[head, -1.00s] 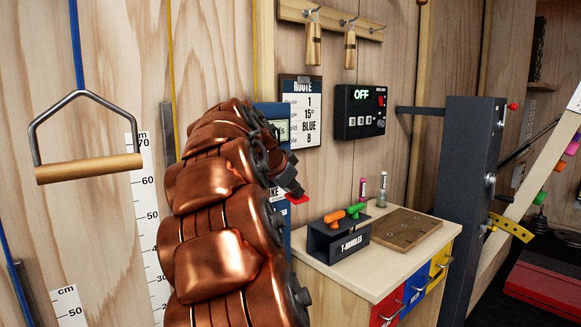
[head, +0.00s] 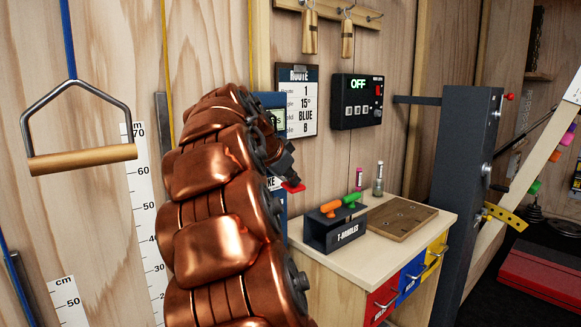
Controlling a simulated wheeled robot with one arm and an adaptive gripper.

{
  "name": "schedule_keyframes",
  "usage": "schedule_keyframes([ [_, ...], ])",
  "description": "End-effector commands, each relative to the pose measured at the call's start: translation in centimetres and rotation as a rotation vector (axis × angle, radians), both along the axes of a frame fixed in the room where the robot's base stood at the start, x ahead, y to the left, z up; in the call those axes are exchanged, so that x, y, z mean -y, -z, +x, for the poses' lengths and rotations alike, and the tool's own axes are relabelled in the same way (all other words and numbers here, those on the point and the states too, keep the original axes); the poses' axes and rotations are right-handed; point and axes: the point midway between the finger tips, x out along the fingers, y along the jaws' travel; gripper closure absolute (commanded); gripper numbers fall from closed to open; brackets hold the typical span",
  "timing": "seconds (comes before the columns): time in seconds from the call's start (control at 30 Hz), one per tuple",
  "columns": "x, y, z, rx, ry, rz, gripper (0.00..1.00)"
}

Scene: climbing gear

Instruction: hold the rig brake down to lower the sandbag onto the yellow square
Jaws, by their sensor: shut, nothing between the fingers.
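A blue box (head: 280,220) on the wall is mostly behind my copper arm. A piece of a label ending in "KE" and part of a small pale display (head: 277,120) show on it. A red tip (head: 293,187) sticks out just below my gripper; it looks like the end of the brake lever, but I cannot tell surely. My gripper (head: 287,175) is shut and empty, pointing down at the red tip. It seems to touch it, though contact is partly hidden. The sandbag and the yellow square are not in view.
A triangular handle with a wooden bar (head: 82,159) hangs at left by a white height scale (head: 146,210). At right are a counter (head: 330,262) with a T-handles holder (head: 333,233), a control box reading OFF (head: 357,101), and a dark post (head: 466,190).

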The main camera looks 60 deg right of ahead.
Motion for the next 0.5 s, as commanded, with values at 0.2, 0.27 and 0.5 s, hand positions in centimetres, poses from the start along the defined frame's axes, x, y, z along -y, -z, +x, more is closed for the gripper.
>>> schedule_keyframes([
  [0.2, -1.0, -3.9, -0.2, 0.005, -0.008, -0.011, 1.00],
  [0.27, -1.9, -4.9, -0.1, 0.007, -0.010, -0.016, 1.00],
  [0.5, -5.0, -7.9, 0.0, 0.006, -0.009, -0.015, 1.00],
])
